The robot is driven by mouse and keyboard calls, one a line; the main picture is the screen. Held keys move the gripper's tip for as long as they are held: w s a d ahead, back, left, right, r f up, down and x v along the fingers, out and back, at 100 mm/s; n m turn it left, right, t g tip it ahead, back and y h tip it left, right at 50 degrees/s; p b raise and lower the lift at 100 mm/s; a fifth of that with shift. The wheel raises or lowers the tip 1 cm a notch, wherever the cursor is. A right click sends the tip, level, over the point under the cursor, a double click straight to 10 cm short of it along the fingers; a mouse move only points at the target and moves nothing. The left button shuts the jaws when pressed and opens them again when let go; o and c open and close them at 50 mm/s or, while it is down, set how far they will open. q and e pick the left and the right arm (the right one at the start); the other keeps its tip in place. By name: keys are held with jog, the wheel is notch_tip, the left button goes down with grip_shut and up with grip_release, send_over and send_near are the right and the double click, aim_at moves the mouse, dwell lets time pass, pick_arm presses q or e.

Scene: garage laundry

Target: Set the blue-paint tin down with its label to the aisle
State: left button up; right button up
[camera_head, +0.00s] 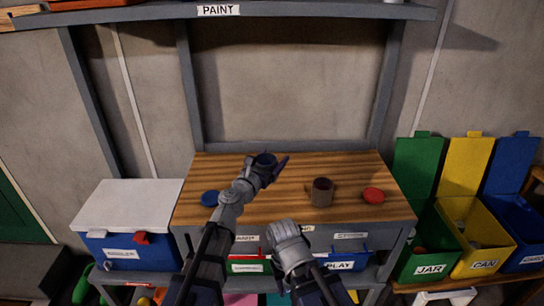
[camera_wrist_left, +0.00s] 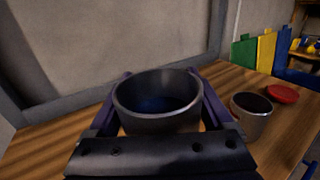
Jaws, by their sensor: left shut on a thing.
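The blue-paint tin (camera_head: 264,159) is an open grey tin with dark blue inside, at the back middle of the wooden bench top. My left gripper (camera_head: 267,168) is shut on it, with a finger on either side. The left wrist view shows the tin (camera_wrist_left: 158,98) upright between the fingers. I cannot tell whether its base touches the bench. Its label does not show in either view. A blue lid (camera_head: 210,198) lies on the bench to the left. My right arm shows low in the middle; its fingers are not visible.
A brown-grey tin (camera_head: 321,192) and a red lid (camera_head: 373,195) are on the bench to the right. The PAINT shelf (camera_head: 300,10) hangs above. A white-lidded blue box (camera_head: 128,205) is left, and the JAR bin (camera_head: 428,255) and CAN bin (camera_head: 480,250) are right.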

pick_arm(q)
jog(key=shift+r, duration=0.15)
pick_arm(e)
jog(key=shift+r, duration=0.2)
pick_arm(q)
notch_tip(320, 180, up, 7)
jog(key=p, duration=0.7)
jog(key=shift+f, duration=0.2)
pick_arm(e)
notch_tip(320, 180, up, 7)
jog(key=shift+f, duration=0.2)
pick_arm(q)
jog(key=shift+y, duration=0.3)
notch_tip(320, 180, down, 6)
jog(key=b, duration=0.6)
jog(key=shift+f, duration=0.15)
jog(key=shift+f+b, duration=0.35)
jog(key=shift+b, duration=0.2)
notch_tip(320, 180, down, 10)
jog(key=b, duration=0.9)
jog(key=shift+a+r+b, duration=0.1)
jog(key=shift+b, duration=0.3)
pick_arm(e)
notch_tip(320, 180, down, 17)
jog(key=w, duration=0.1)
jog(key=shift+d, duration=0.25)
jog(key=shift+r, duration=0.1)
